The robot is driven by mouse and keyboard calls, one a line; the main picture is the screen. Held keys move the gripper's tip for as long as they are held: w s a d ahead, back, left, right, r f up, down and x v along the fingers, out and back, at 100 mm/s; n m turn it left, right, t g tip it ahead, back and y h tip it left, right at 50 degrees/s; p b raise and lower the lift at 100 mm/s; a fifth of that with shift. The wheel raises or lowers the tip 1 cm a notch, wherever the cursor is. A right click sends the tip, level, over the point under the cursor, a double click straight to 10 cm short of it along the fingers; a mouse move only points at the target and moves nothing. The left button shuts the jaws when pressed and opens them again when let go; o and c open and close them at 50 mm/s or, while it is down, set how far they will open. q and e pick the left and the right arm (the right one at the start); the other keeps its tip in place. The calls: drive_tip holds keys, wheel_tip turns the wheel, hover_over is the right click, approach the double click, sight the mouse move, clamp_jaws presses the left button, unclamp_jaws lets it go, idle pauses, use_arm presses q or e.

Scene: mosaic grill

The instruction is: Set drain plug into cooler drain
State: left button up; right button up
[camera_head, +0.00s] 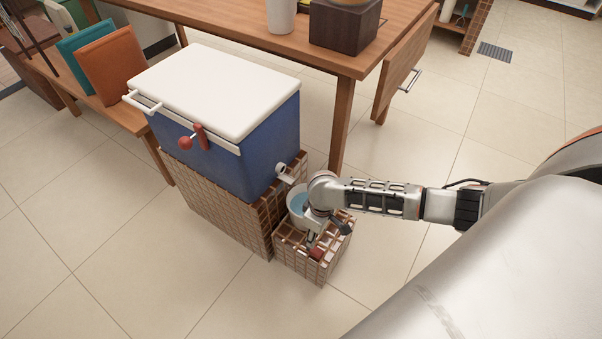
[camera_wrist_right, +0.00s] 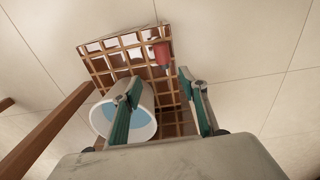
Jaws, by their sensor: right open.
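The cooler (camera_head: 225,135) is blue with a white lid and stands on a tiled block. Its drain (camera_head: 281,169) is a pale spout low on its right end. The drain plug (camera_head: 317,253) is a small red piece on a lower tiled stand, near its front corner. It also shows in the right wrist view, red with a narrower tip (camera_wrist_right: 161,51), beyond the fingertips. My right gripper (camera_wrist_right: 158,86) is open and empty, with its green-padded fingers apart above the stand. In the head view it (camera_head: 312,238) is close to the plug. My left gripper is out of view.
A white bucket (camera_wrist_right: 141,131) with blue water sits on the low tiled stand (camera_head: 290,258), beside my right gripper. A wooden table (camera_head: 345,60) stands behind the cooler, its leg close to the stand. Open tiled floor lies in front and right.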

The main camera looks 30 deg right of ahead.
hover_over(319, 252)
drive_tip(key=shift+g, duration=0.3)
wheel_tip(319, 252, down, 4)
drive_tip(key=shift+f+b, duration=0.15)
drive_tip(key=shift+b, duration=0.3)
drive_tip(key=shift+s+f+b, duration=0.15)
drive_tip(key=shift+f+b, duration=0.7)
drive_tip(key=shift+f, duration=0.65)
drive_tip(key=f, duration=0.1)
drive_tip(key=f+b, duration=0.2)
drive_tip(key=shift+s+d+f, duration=0.1)
drive_tip(key=shift+s+f, duration=0.15)
drive_tip(key=shift+w+f+b, duration=0.35)
drive_tip(key=shift+w, duration=0.05)
drive_tip(key=shift+r, duration=0.1)
drive_tip(key=c, duration=1.2)
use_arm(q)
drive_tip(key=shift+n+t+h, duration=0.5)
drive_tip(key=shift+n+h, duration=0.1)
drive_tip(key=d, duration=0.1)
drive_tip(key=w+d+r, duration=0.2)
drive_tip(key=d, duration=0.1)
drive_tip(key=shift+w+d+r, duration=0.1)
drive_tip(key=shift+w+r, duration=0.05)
